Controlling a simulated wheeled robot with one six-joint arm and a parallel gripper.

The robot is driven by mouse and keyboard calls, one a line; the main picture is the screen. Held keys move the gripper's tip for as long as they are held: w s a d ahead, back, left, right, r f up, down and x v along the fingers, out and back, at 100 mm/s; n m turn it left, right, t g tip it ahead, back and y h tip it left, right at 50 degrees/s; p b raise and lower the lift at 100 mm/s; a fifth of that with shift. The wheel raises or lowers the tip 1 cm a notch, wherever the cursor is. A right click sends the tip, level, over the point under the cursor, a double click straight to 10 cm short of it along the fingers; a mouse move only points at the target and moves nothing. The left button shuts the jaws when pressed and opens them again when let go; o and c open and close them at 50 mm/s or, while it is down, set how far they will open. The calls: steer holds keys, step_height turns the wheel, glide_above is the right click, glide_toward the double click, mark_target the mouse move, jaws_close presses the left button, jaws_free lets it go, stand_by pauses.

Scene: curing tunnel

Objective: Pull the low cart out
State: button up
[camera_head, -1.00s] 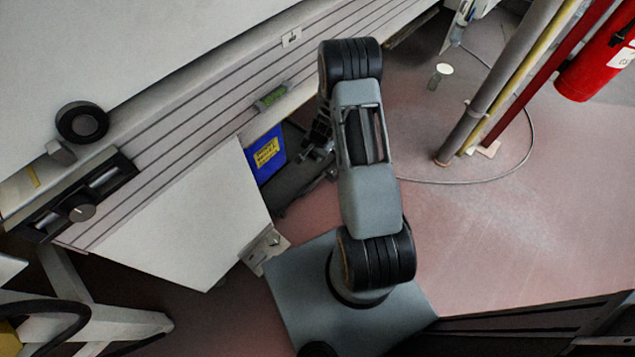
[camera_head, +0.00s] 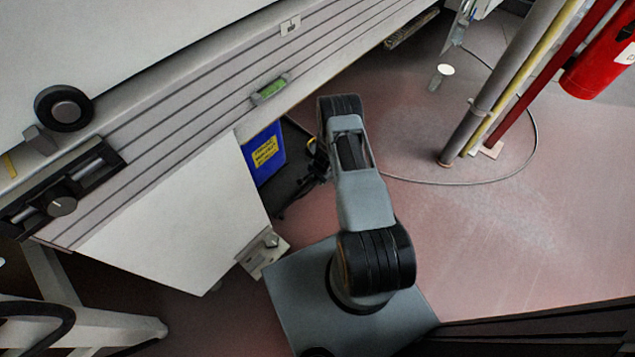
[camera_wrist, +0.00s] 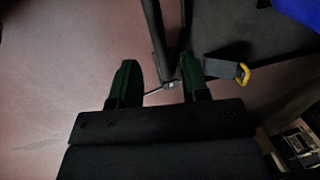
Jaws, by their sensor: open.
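The low cart (camera_head: 292,160) shows as a dark, low deck beside and partly under the long machine, with a blue bin (camera_head: 264,154) bearing a yellow label at its near end. Part of the cart is hidden by my arm. In the wrist view, its dark grey deck (camera_wrist: 255,38) fills the upper right, with dark bars (camera_wrist: 158,40) coming down along its left edge. My gripper (camera_wrist: 158,78) is open, with its two dark green fingers pointing toward the lower ends of the bars. The right finger overlaps a bar end in the picture; I cannot tell whether they touch.
A yellow-ended grey piece (camera_wrist: 228,70) lies right of the fingers. The pale machine (camera_head: 180,200) bounds the left. Pipes (camera_head: 500,85), a red extinguisher (camera_head: 600,65), a cable loop (camera_head: 530,150) and a small white-topped post (camera_head: 441,75) stand right. Reddish floor (camera_head: 500,230) is open.

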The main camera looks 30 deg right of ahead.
mark_target(317, 181)
steer(key=shift+w+a+f+b, duration=0.1)
steer(key=shift+w+f+b, duration=0.1)
steer(key=shift+f, duration=0.6)
steer(key=shift+w+a+f+b, duration=0.1)
steer(key=shift+f+b, duration=0.1)
steer(key=shift+f, duration=0.55)
steer(key=shift+d, duration=0.1)
jaws_close()
